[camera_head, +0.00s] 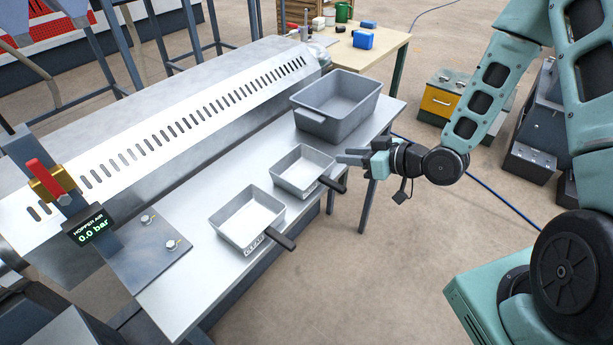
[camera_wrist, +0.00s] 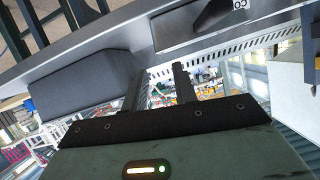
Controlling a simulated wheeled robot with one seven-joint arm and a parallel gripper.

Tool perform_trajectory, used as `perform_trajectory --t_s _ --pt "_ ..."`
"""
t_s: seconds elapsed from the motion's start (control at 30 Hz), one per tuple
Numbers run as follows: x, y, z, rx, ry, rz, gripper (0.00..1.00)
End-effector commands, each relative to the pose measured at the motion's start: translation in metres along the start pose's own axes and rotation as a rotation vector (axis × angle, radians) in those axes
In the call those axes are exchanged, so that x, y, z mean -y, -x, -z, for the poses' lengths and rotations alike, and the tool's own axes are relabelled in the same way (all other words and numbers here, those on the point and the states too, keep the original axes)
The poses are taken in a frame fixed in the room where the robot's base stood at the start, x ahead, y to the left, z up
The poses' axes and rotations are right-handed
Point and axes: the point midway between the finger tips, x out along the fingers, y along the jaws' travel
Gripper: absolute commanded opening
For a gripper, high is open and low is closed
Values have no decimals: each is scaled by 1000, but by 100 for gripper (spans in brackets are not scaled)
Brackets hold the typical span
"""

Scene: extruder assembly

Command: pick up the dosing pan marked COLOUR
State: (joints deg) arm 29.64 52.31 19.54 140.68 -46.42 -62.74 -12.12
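Two shallow grey dosing pans with dark handles sit on the metal bench. The nearer pan (camera_head: 247,219) has a label on its front edge that seems to read CLEAR. The farther pan (camera_head: 303,168) has its handle (camera_head: 332,184) pointing right, towards my gripper. In the wrist view a pan with a dark handle (camera_wrist: 213,14) shows at the top, beside a white label (camera_wrist: 240,4) of which only "CO" is visible. My gripper (camera_head: 345,156) is beside the farther pan, above its handle. In the wrist view its two fingers (camera_wrist: 158,85) are apart with nothing between them.
A deep grey bin (camera_head: 338,104) stands on the bench just behind the farther pan. A slotted metal cover (camera_head: 180,125) runs along the bench's back. A hopper air display (camera_head: 90,226) reads 0.0 bar at left.

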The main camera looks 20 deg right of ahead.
Motion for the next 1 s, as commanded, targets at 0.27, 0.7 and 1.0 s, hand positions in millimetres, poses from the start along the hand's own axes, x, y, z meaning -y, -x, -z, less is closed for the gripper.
perform_trajectory --t_s 0.27,0.7,1.0 --pt "0 -42 1 0 1 0 28" --pt "-2 -89 -1 1 1 1 28" --pt "-2 -98 -2 1 1 -1 28"
